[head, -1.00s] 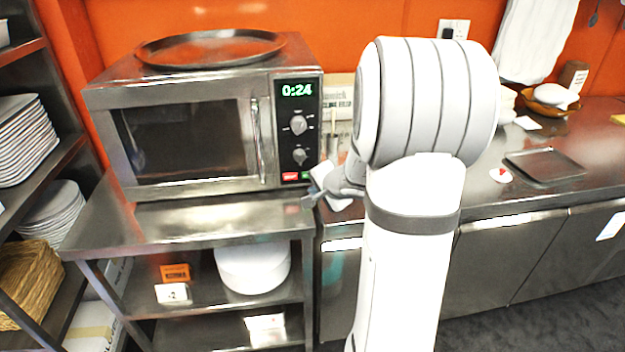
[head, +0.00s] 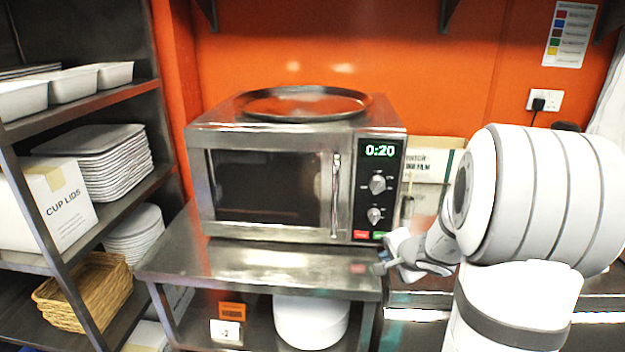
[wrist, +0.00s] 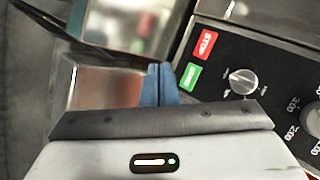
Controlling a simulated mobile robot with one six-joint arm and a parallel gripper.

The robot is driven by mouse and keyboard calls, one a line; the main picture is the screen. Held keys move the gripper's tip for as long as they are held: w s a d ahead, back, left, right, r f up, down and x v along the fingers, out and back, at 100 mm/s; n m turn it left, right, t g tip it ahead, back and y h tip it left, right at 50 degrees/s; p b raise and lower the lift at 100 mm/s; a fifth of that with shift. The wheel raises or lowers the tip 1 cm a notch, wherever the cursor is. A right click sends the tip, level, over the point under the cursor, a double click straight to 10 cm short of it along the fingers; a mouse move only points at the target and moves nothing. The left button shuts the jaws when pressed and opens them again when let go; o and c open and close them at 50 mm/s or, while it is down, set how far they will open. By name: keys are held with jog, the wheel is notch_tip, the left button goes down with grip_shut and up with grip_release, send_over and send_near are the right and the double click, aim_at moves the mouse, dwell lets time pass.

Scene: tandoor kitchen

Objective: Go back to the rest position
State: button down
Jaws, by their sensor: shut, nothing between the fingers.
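My gripper (head: 376,268) is in front of the lower right corner of the microwave, beside the steel table's front edge. In the wrist view its blue fingertips (wrist: 158,84) are together with nothing between them. The microwave (head: 268,190) stands on the steel table with its door shut and its display (head: 380,150) reading 0:20. In the wrist view the red STOP button (wrist: 204,44) and the green button (wrist: 190,76) are to the right of the fingertips, apart from them. A round tray (head: 303,104) lies on top of the microwave.
A steel table (head: 260,270) carries the microwave, with a white round container (head: 310,322) on its lower shelf. A left rack holds stacked trays (head: 100,165), a cup lids box (head: 50,210) and a wicker basket (head: 85,290). A steel counter (head: 600,305) runs to the right.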

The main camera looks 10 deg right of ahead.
jog(key=s+a+r+n+g+y+p, duration=0.1)
jog(key=s+a+r+n+g+y, duration=0.15)
jog(key=s+a+n, duration=0.4)
jog(key=s+a+r+n+g+y+p, duration=0.1)
jog(key=s+a+r+n, duration=0.2)
jog(key=a, duration=0.7)
jog(key=s+r+n+g+h, duration=0.1)
jog(key=s+n+g+h, duration=0.1)
jog(key=s, duration=0.5)
jog(key=s+d+r+n+g+h, duration=0.1)
jog(key=s+n+h, duration=0.1)
jog(key=s, duration=0.5)
jog(key=shift+s+d+r+n+g+h+p, duration=0.2)
jog(key=shift+s+r+n+g+h+p, duration=0.05)
jog(key=shift+r+n+g+h+p, duration=0.15)
jog(key=c, duration=2.2)
grip_release()
dwell(1.4)
